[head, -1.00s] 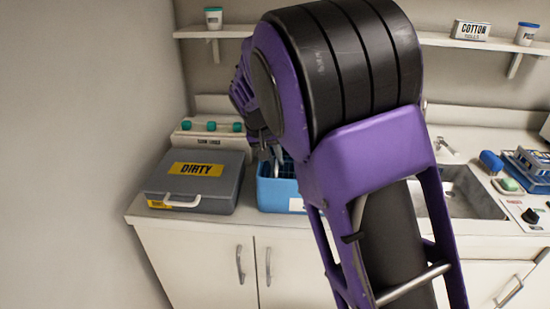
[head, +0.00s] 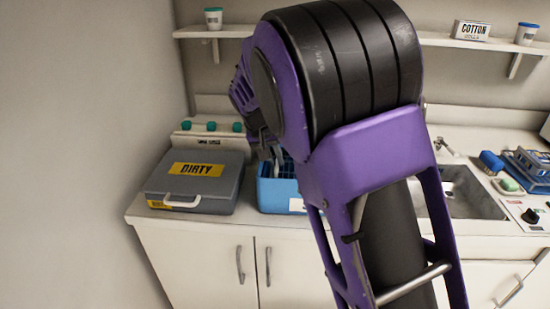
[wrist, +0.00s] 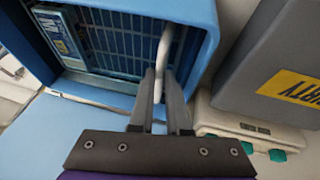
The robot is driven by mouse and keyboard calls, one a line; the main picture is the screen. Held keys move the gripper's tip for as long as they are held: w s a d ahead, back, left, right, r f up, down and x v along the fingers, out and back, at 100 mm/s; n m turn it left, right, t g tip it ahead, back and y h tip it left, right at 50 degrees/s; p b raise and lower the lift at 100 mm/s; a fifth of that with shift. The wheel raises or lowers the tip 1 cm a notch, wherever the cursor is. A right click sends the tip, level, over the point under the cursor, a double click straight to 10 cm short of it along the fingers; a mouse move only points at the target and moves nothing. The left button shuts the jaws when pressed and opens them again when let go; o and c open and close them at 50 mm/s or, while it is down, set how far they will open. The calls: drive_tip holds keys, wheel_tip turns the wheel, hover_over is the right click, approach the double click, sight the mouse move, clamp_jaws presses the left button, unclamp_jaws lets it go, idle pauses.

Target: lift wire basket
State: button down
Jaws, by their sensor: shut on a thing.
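The wire basket (wrist: 108,45) shows in the wrist view as a dark grid inside a light blue tub (wrist: 207,50). A pale upright handle (wrist: 166,45) stands at the basket's right side. My gripper (wrist: 160,75) is shut on this handle, with one finger on each side of it. In the head view, my gripper (head: 268,150) is over the blue tub (head: 278,192), partly hidden behind my arm. The basket is mostly hidden there.
A grey box marked DIRTY (head: 194,180) stands close to the tub's left. Behind it is a pale unit with green knobs (head: 210,127). A sink (head: 455,190) lies to the right, and a wall shelf (head: 450,40) hangs above the counter.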

wheel_tip(320, 180, up, 8)
drive_tip(key=p, duration=0.4)
drive_tip(key=shift+w, duration=0.15)
drive_tip(key=c, duration=0.9)
unclamp_jaws()
drive_tip(key=shift+r, duration=0.1)
drive_tip(key=v, duration=1.7)
drive_tip(key=shift+s+p, duration=0.25)
drive_tip(key=shift+p, duration=0.15)
